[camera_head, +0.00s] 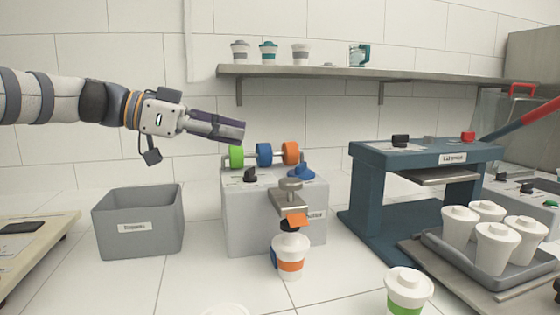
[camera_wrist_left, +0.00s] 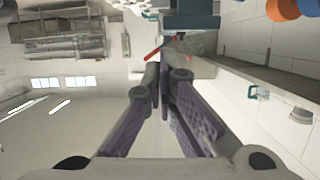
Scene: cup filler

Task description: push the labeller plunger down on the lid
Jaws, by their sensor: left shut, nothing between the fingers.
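The labeller (camera_head: 245,225) is a grey box on the worktop with green, blue and orange rolls on top. Its plunger (camera_head: 290,195) has a round metal head at the front, with an orange label and a dark pad below it. A white cup with an orange band (camera_head: 291,266) stands upright under the plunger, its white lid (camera_head: 290,243) just below the pad. Whether pad and lid touch I cannot tell. My left gripper (camera_head: 243,131) is shut and empty, above and left of the plunger and behind it or level with it. Its shut fingers also show in the left wrist view (camera_wrist_left: 164,68).
A grey bin (camera_head: 140,240) stands left of the labeller. A blue press (camera_head: 372,185) with a red-ended lever stands to the right, beside a tray (camera_head: 500,280) of white cups. A green-banded cup (camera_head: 407,292) is in front. A shelf (camera_head: 350,70) with cups runs above.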

